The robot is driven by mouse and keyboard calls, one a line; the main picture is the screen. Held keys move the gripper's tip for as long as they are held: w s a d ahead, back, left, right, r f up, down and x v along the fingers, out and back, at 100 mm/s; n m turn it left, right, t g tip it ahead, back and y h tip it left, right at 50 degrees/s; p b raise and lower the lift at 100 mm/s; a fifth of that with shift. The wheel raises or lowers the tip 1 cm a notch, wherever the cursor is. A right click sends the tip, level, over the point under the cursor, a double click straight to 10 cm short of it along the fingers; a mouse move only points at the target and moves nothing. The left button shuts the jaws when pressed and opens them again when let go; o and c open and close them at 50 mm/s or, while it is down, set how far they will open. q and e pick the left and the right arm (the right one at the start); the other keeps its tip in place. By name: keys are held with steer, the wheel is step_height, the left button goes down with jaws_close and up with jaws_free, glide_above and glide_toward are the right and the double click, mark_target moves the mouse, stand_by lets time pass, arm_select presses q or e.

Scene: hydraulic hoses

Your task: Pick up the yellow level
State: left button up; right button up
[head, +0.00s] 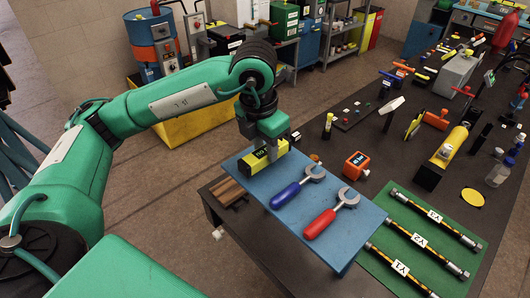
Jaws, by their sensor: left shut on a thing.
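The yellow level (257,161) is a short yellow block with a dark face and markings. It is at the far left corner of the blue board (345,243). My left gripper (270,143) comes down from above and is shut on the level. The gripper hides part of its top. I cannot tell whether the level touches the board or is just above it. My right gripper is not in view.
A blue-handled wrench (288,194) and a red-handled wrench (322,222) lie on the board. An orange device (356,165) stands beyond it. A green mat (455,272) with labelled hoses lies to the right. Many tools crowd the dark table's far side.

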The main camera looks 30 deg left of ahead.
mark_target(265, 150)
arm_select(q)
step_height(265, 150, up, 18)
steer(key=b, duration=0.2)
stand_by(0.4)
